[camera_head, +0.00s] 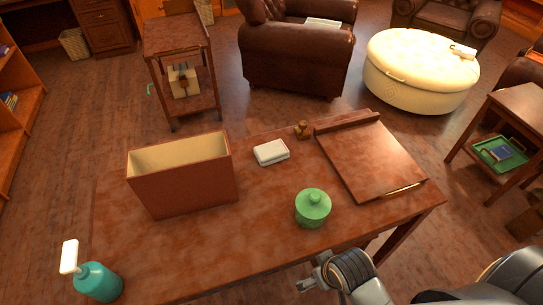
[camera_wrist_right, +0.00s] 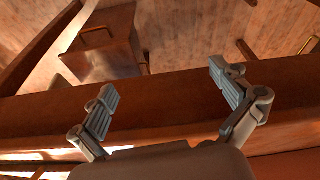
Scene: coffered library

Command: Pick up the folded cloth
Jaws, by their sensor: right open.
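A small white folded cloth (camera_head: 271,152) appears to lie flat on the wooden table (camera_head: 190,237), between the open brown box and the wooden board. My right gripper (camera_head: 309,271) is at the table's near edge, in front of the green jar and well apart from the cloth. In the right wrist view my right gripper (camera_wrist_right: 162,78) is open with nothing between its fingers, and the cloth is not visible there. My left gripper is not in view.
On the table are a brown open box (camera_head: 183,180), a green lidded jar (camera_head: 313,208), a teal pump bottle (camera_head: 98,282), a small brown object (camera_head: 303,130) and a wooden board (camera_head: 372,160). A cream ottoman (camera_head: 420,85) and a cart (camera_head: 176,40) stand beyond.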

